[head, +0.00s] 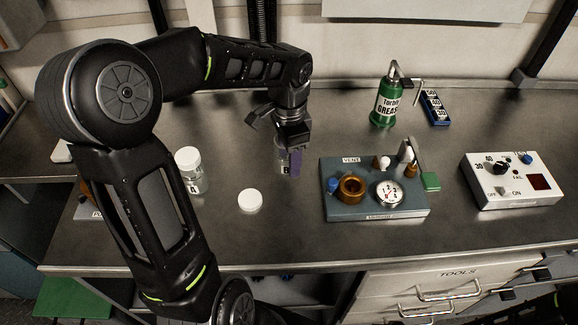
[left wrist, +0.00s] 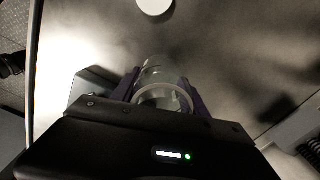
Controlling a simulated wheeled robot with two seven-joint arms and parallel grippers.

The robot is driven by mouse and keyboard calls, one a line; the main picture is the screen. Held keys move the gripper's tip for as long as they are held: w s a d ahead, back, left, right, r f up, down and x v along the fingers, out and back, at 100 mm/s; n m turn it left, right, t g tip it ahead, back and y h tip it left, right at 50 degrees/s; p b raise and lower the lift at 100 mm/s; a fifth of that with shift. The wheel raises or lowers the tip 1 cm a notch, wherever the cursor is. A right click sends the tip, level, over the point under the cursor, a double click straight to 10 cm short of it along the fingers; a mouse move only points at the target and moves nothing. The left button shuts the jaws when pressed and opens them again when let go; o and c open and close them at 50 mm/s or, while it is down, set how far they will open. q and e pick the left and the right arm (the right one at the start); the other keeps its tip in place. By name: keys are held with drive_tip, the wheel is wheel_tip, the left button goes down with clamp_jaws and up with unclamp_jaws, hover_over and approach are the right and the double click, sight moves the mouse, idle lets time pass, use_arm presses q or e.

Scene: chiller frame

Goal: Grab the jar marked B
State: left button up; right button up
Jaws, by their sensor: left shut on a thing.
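The jar marked B (head: 285,168) is a clear glass jar at the middle of the metal bench. My left gripper (head: 289,158) reaches down from above with its purple fingers shut on the jar's sides. In the left wrist view the jar (left wrist: 163,96) shows an open round rim, with no lid on it, between the two fingers. The jar looks upright; I cannot tell whether its base touches the bench. A loose white lid (head: 250,201) lies flat on the bench at the front left of it; it also shows in the left wrist view (left wrist: 155,5). My right gripper is out of view.
The jar marked A (head: 190,171), white-lidded, stands left. A blue-grey vent panel (head: 338,204) with a gauge is close on the right. Beyond are a green grease can (head: 384,107), a blue block (head: 434,108) and a white switch box (head: 511,186).

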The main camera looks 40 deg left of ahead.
use_arm(q)
wheel_tip(320, 180, up, 6)
drive_tip(key=shift+f, duration=0.2)
